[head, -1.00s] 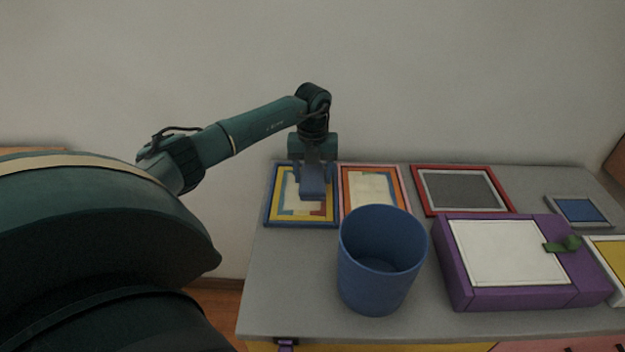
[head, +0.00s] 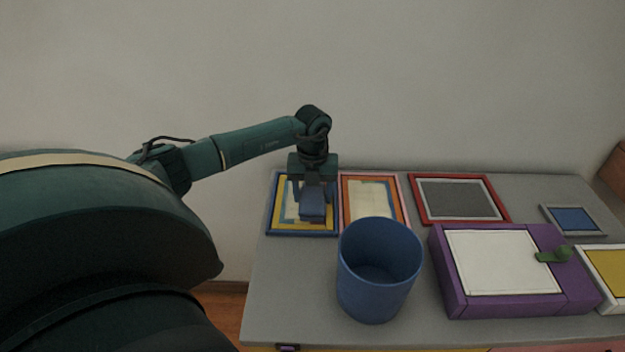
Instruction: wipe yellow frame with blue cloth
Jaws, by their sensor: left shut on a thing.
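My left gripper (head: 313,188) reaches in from the left, points down and is shut on the blue cloth (head: 313,207), which shows as a small blue block. The cloth is over the right part of the picture frame with a blue outer border and a yellow inner border (head: 283,212), at the table's back left. The gripper and cloth hide part of that frame. I cannot tell whether the cloth touches it. My right gripper is not in view.
A blue bin (head: 372,290) stands in front on the grey table (head: 285,295). An orange-red frame (head: 402,200) is just right of the gripper. A red frame (head: 503,205), a purple box (head: 448,285) and a white-edged yellow panel (head: 608,268) lie further right.

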